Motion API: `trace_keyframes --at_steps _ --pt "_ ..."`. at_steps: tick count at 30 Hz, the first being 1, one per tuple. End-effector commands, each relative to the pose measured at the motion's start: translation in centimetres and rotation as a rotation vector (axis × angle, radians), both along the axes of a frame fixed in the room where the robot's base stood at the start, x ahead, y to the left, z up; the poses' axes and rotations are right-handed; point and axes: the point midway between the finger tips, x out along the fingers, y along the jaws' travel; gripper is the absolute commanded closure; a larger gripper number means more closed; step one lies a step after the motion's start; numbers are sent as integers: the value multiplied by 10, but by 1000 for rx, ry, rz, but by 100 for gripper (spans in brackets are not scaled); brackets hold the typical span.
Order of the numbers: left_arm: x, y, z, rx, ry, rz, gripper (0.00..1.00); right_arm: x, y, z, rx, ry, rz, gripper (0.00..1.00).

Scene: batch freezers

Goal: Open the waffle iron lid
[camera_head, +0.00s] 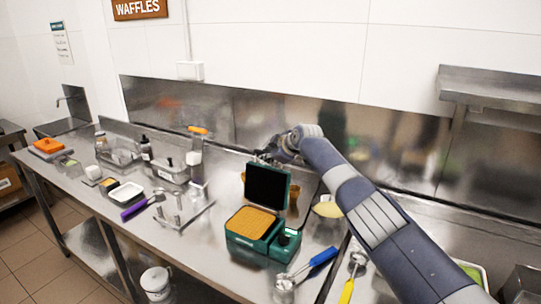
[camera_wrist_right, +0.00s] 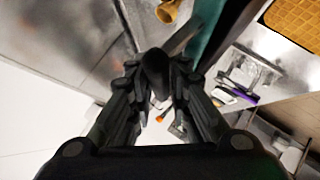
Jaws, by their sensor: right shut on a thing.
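The waffle iron (camera_head: 240,240) is a dark green unit on the steel counter. Its base holds an orange-brown grid plate (camera_head: 252,221), which also shows in the wrist view (camera_wrist_right: 292,20). The lid (camera_head: 266,186) stands raised, roughly upright, at the back of the base, with its dark inner face toward the head camera. In the wrist view the lid shows edge-on as a teal strip (camera_wrist_right: 208,42). My right gripper (camera_head: 266,157) is at the lid's top edge. Its fingers (camera_wrist_right: 157,95) are shut on the dark lid handle (camera_wrist_right: 155,65). My left gripper is not in view.
A blue-handled tool (camera_head: 322,256) and a yellow-handled tool (camera_head: 347,290) lie right of the iron. A metal stand (camera_head: 178,220), a purple-handled scoop (camera_head: 134,211) and several containers are to the left. A steel backsplash (camera_head: 200,110) runs close behind.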

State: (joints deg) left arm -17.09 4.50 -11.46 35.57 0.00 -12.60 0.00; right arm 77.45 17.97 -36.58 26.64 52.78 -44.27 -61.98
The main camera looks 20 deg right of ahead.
Motion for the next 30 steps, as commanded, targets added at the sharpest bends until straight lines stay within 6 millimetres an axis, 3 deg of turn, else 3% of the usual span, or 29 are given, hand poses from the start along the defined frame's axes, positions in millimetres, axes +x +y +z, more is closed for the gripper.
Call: trace_keyframes --at_steps 4,5,6,20,30 --pt "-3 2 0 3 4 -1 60 0 2 1 3 0 2 100" --pt "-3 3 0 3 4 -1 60 0 2 0 3 0 2 75" --pt "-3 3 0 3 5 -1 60 0 2 0 3 0 2 67" --pt "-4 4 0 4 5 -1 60 -1 1 -1 1 2 2 67" --pt "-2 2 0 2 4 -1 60 -15 -3 10 0 -1 3 67"
